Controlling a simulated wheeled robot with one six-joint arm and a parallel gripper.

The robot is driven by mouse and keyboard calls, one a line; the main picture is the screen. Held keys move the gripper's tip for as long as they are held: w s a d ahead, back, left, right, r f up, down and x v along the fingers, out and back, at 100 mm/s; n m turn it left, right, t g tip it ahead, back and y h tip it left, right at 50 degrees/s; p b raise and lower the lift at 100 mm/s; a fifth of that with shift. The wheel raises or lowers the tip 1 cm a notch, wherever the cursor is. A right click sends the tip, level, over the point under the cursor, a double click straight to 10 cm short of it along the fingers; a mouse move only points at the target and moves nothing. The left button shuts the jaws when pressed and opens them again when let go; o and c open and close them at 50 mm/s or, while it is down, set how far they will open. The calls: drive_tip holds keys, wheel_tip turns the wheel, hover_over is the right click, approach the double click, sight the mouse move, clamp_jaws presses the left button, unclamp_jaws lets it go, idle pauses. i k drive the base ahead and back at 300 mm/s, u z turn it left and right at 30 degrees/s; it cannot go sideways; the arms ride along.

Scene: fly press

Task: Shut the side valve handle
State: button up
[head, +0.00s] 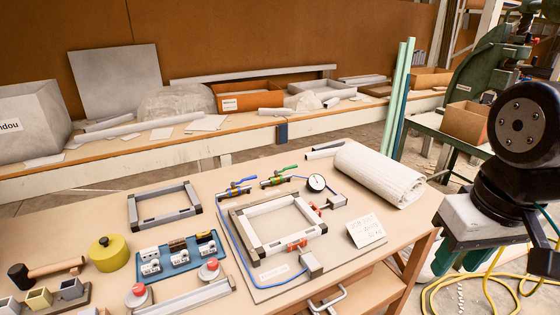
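A pipe board (345,250) lies on the front table, with blue tubing around a grey rectangular frame (285,207). Near its back edge are two small valves, one with a blue handle (242,182) and one with a green handle (287,169). Both handles look roughly in line with their bodies, but they are too small to be sure. Red fittings (297,244) sit on the frame's front and right sides. I cannot tell which part is the side valve.
A round gauge (316,183), a note card (367,231) and a rolled white towel (380,174) are near the valves. A second frame (163,204), a blue tray (180,258) and a yellow pot (109,253) stand left. Green poles (399,95) rise behind the table.

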sight(286, 169)
drive_tip(key=u, duration=0.1)
drive_tip(key=i, duration=0.4)
drive_tip(key=u, duration=0.35)
drive_tip(key=k, duration=0.55)
drive_tip(key=u, duration=0.55)
drive_tip(key=k, duration=0.65)
drive_tip(key=z, duration=0.45)
drive_tip(key=i, duration=0.7)
drive_tip(key=z, duration=0.45)
drive_tip(key=i, duration=0.9)
drive_tip(key=u, duration=0.3)
